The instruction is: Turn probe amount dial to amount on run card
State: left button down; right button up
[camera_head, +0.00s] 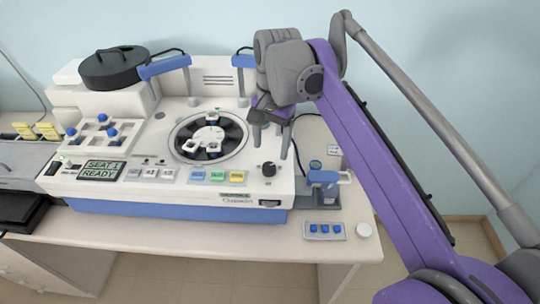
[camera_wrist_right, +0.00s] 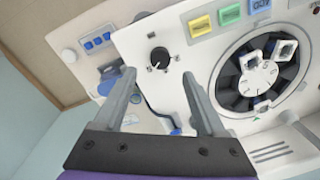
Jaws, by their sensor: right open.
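The likely probe amount dial is a small black knob (camera_head: 268,169) on the right of the white machine's front panel. It also shows in the right wrist view (camera_wrist_right: 159,57), with tick marks around it and a pointer whose setting I cannot read. My right gripper (camera_head: 269,142) is above and behind the knob in the head view. In the right wrist view its two fingers (camera_wrist_right: 158,86) are spread apart with nothing between them, and the knob lies beyond the fingertips. I cannot make out a run card. My left gripper is not in view.
The white machine (camera_head: 130,188) has a round carousel (camera_head: 210,136) left of the knob and coloured buttons (camera_head: 217,177) in front. A display (camera_head: 102,170) reads "SEAT 1 READY". A panel with blue buttons (camera_head: 325,230) lies at the right front. The table's front strip is clear.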

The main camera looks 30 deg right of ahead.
aim_at(272, 167)
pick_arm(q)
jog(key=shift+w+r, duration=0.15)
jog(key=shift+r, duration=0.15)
pick_arm(e)
notch_tip(272, 167, up, 4)
jog(key=shift+r, duration=0.15)
jog(key=shift+s, duration=0.1)
